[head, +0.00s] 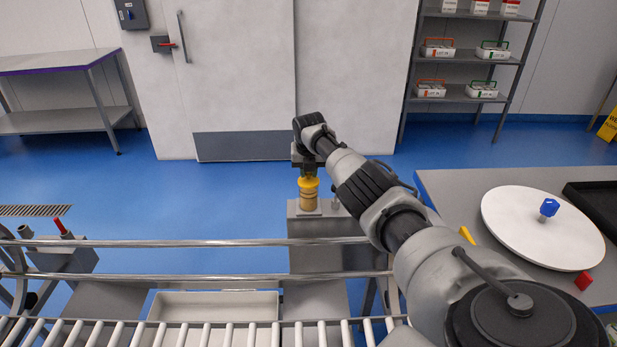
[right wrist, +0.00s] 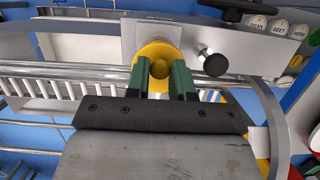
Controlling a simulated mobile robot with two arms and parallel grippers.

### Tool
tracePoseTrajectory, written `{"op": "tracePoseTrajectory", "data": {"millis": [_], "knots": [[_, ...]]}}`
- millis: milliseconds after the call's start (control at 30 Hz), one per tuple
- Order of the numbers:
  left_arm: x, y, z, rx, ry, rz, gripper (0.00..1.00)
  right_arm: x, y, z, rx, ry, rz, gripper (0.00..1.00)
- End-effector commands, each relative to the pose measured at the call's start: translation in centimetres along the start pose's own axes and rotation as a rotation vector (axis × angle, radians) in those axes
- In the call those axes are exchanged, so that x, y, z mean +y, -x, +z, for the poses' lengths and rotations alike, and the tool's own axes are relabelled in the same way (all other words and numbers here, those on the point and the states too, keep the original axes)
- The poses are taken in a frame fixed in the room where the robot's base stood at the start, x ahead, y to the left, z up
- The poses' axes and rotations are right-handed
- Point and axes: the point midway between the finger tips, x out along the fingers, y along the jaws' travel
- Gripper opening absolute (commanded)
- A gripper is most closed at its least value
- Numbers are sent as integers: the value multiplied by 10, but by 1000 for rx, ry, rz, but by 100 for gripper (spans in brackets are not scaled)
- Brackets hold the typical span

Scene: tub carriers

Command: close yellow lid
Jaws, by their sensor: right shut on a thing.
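The yellow lid (head: 309,184) sits at the top of a short tan container (head: 308,201) on a grey pedestal (head: 310,226), beyond the rails. In the right wrist view the lid is a yellow disc (right wrist: 154,52) with a round knob (right wrist: 160,67) at its middle. My right gripper (head: 308,171) points down from above and is shut on the lid's knob; its green fingers (right wrist: 163,78) stand on either side of it. Whether the lid is fully seated cannot be told. My left gripper is not in view.
Steel rails (head: 180,243) and a roller conveyor (head: 240,334) lie in front of the pedestal. A pale tub (head: 215,305) sits near the rollers. A black knob (right wrist: 213,63) stands close beside the lid. At right, a table holds a white disc (head: 520,226) and a red block (head: 584,281).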

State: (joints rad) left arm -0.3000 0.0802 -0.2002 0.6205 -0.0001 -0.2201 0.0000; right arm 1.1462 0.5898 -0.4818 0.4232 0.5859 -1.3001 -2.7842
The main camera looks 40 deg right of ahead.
Motion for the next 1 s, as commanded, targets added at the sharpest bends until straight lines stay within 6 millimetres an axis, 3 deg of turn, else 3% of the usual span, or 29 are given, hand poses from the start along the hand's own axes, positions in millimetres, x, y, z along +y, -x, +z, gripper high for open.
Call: {"op": "tracePoseTrajectory", "data": {"millis": [467, 500, 633, 1000], "knots": [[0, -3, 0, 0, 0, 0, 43, 0, -1, 0, 9, 0, -1, 0], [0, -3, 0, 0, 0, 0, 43, 0, -1, 0, 9, 0, -1, 29], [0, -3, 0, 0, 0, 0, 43, 0, -1, 0, 8, 0, -1, 48], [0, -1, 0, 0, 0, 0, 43, 0, 3, 0, 7, 0, -1, 48]]}}
